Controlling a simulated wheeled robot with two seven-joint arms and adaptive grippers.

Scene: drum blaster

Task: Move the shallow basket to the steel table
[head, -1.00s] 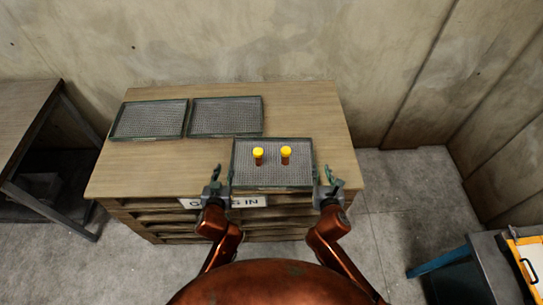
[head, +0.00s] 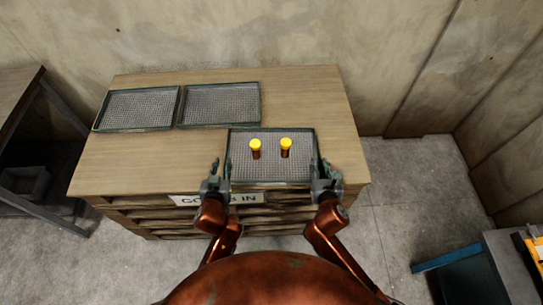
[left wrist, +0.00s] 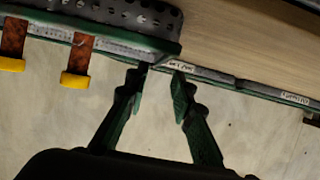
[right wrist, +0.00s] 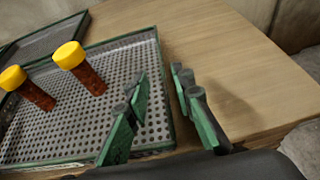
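The shallow basket (head: 272,170) is a dark-green-rimmed mesh tray on the front of the wooden counter, with two yellow-capped orange bottles (head: 255,149) (head: 285,148) standing in it. My left gripper (head: 219,172) is open at its left edge; in the left wrist view the open fingers (left wrist: 156,80) are beside a basket corner (left wrist: 160,47). My right gripper (head: 324,170) is open at the right edge; in the right wrist view its fingers (right wrist: 160,85) stand on either side of the basket's right wall (right wrist: 158,60). I cannot tell which surface is the steel table.
Two empty mesh trays (head: 138,108) (head: 220,104) lie at the counter's back left. The wooden counter (head: 312,95) is clear at the back right. Another table (head: 18,90) stands at left. A grey surface (head: 517,262) with yellow items is at lower right.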

